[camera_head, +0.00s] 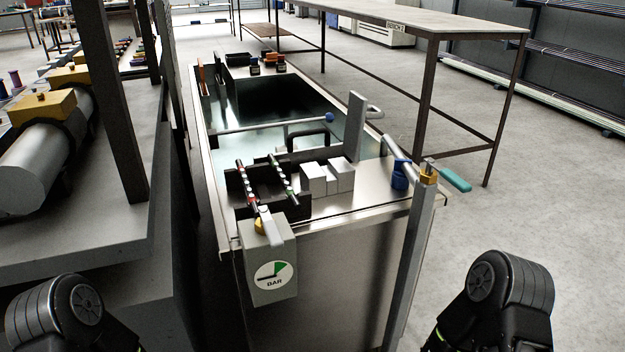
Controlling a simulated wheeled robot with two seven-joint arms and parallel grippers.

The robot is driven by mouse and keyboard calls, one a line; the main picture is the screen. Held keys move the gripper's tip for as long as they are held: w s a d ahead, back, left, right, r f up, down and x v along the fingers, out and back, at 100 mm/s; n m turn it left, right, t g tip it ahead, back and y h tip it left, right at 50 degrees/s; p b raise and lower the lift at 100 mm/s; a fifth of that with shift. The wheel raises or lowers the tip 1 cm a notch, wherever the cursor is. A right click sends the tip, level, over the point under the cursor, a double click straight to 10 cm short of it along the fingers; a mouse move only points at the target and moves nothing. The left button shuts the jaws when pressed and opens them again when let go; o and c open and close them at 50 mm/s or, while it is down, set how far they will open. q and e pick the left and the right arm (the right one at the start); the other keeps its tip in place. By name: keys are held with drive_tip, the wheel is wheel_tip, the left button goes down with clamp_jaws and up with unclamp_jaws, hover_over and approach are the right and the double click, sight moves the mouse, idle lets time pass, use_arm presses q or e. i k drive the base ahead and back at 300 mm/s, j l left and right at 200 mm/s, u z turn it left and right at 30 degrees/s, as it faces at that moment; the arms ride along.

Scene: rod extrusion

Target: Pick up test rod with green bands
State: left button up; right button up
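A test rod with green bands (281,171) lies across a dark rack (265,192) on the near end of the metal tank bench. A similar rod with red bands (246,181) lies to its left on the same rack. Both rods are apart from each other and point away from me. My arms show only as dark links at the lower left and lower right corners, well short of the rack. Neither gripper is in view, so whether they hold anything cannot be seen.
Silver blocks (326,179) stand right of the rack, with an upright plate (355,126) behind. A gauge box marked BAR (270,270) hangs on the bench front. A blue valve (399,176) and vertical pipe (411,260) stand at the right corner. Dark machinery is on the left.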

sight(292, 197)
drive_tip(key=k+l, duration=0.1)
drive_tip(key=l, duration=0.35)
drive_tip(key=k+l, duration=0.1)
drive_tip(key=l, duration=0.4)
drive_tip(key=k+l+z, duration=0.1)
drive_tip(key=l, duration=0.85)
drive_tip(key=k+z, duration=0.05)
drive_tip(key=k, duration=0.05)
